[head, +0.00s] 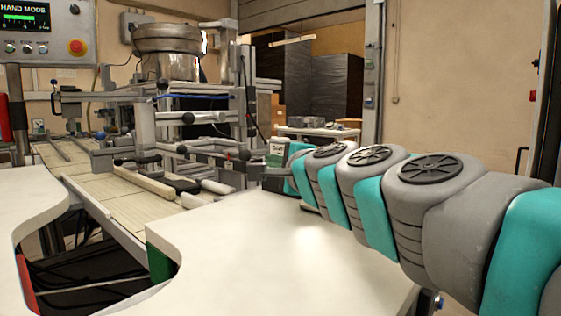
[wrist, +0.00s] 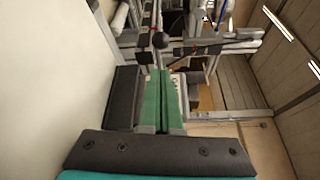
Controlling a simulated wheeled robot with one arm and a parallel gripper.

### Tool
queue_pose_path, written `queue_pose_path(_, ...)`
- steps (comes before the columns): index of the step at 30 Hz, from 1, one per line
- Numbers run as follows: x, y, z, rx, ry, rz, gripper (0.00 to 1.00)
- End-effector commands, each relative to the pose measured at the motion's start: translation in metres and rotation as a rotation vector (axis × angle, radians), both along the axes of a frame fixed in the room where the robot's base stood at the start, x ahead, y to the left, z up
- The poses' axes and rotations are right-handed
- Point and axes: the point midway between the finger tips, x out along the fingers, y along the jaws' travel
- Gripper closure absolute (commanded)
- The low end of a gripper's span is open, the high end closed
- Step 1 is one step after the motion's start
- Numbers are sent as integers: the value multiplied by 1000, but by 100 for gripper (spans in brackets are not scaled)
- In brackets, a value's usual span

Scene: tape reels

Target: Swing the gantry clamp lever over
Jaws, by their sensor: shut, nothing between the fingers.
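My gripper (wrist: 163,75) is shut and empty in the wrist view, its green finger pads together along a seam between dark finger bodies. A black ball knob (wrist: 160,40) shows just ahead of the fingertips, on the grey gantry frame (wrist: 200,48). A gap to the knob cannot be judged. In the head view my gripper (head: 272,174) is partly hidden by my arm, right of the gantry frame (head: 214,150). A black ball knob (head: 188,118) shows on that frame. Several similar knobs are there, so I cannot tell which belongs to the clamp lever.
A white worktop (head: 300,245) with a cut-out lies in front, below my arm. A slatted conveyor (head: 100,190) runs at the left. A metal bowl (head: 166,42) stands on the machine behind. A control panel (head: 45,35) hangs at upper left.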

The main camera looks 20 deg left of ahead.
Motion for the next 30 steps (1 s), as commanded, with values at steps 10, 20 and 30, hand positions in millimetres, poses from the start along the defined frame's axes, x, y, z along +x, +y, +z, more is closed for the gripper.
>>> queue_pose_path(10, 33, 37, -5, -3, 3, 0, 100)
queue_pose_path(20, 51, 59, -7, -2, 2, 1, 100)
queue_pose_path(30, 52, 59, -7, -2, 2, 2, 100)
